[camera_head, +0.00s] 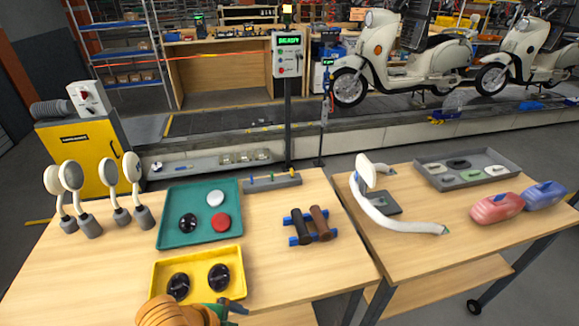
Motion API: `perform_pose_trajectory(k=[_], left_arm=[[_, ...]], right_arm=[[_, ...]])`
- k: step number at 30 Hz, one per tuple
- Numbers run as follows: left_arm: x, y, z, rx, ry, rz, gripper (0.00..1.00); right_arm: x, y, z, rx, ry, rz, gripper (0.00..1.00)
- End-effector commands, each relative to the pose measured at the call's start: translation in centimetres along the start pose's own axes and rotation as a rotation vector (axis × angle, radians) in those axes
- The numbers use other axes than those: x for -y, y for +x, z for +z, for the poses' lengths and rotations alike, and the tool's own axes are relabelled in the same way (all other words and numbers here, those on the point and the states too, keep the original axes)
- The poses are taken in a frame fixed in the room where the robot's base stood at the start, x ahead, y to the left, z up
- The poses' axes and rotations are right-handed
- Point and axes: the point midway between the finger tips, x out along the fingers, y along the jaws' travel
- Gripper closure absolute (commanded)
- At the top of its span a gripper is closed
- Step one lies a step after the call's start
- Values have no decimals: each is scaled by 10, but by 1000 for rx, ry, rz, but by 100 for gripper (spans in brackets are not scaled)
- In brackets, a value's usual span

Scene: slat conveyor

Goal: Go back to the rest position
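My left arm shows as an orange part at the bottom edge, with the dark end of my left gripper (232,308) just in front of the yellow tray (241,262). Its fingers are too small and cut off to tell open from shut, and I see nothing held in it. My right gripper is out of view. The yellow tray holds two black oval parts (179,285). Behind it a teal tray (166,232) holds a black, a white and a red round part (221,221).
Several round mirrors (71,177) stand at the table's left. Brown grips (320,223) lie on a blue rack. The right table holds a white curved part (385,222), a grey tray (428,176) and red and blue tanks (497,208). A conveyor with scooters (390,55) lies behind.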

Motion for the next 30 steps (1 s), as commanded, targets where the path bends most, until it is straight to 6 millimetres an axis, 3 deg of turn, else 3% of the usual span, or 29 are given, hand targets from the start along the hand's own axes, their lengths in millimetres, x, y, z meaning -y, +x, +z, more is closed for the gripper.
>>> perform_pose_trajectory(k=[5, 14, 23, 26, 30], left_arm=[[-20, 13, 7, -9, -520, -63, 0], [-83, 16, 71, 168, -1403, -217, 0], [-112, 129, 102, 221, -1414, -170, 0], [-134, 170, 114, 239, -1411, -147, 0], [-187, 232, 134, 276, -1406, -106, 0]], right_arm=[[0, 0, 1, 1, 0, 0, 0], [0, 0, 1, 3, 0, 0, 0], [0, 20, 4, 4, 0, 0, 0], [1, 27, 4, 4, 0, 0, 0], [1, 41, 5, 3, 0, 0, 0]])
